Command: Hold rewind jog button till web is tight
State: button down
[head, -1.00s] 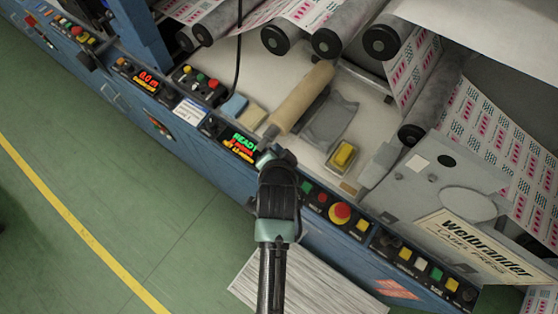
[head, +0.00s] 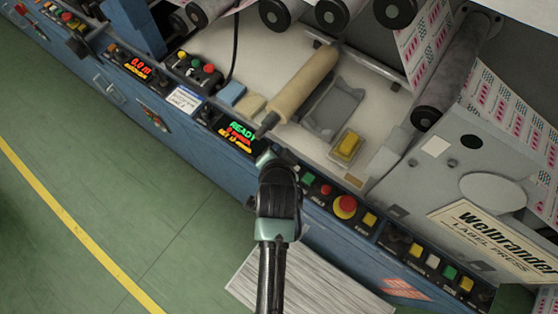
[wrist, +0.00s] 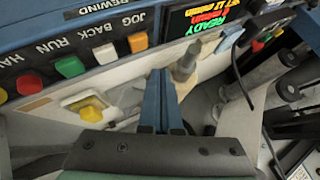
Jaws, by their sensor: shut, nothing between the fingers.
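The rewind panel shows in the wrist view with printed labels. The orange jog button (wrist: 138,42) is at its right end, then the white back button (wrist: 105,53), the green run button (wrist: 70,66) and a red button (wrist: 30,84). My gripper (wrist: 160,74) is shut and empty, its tips just below and right of the jog button in that view; they look apart from it. In the head view my gripper (head: 265,157) hides the jog and back buttons. The printed web (head: 485,100) runs over rollers at the right; I cannot judge its tension.
A lit display reading READY (head: 238,134) is left of my gripper. A wooden roller (head: 305,82) and a yellow block (head: 347,146) lie on the bench behind. A red mushroom button (head: 344,206) is further right. Green floor is open in front.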

jog(key=shift+f+b, duration=0.45)
jog(key=shift+f, duration=0.8)
jog(key=shift+f, duration=0.2)
dwell(0.9)
jog(key=shift+f, duration=0.25)
jog(key=shift+f+b, duration=0.55)
jog(key=shift+f, duration=0.05)
dwell(1.8)
dwell(1.3)
jog(key=shift+r+p, duration=1.05)
notch_tip(320, 180, up, 5)
jog(key=p, duration=0.4)
jog(key=shift+p, duration=0.4)
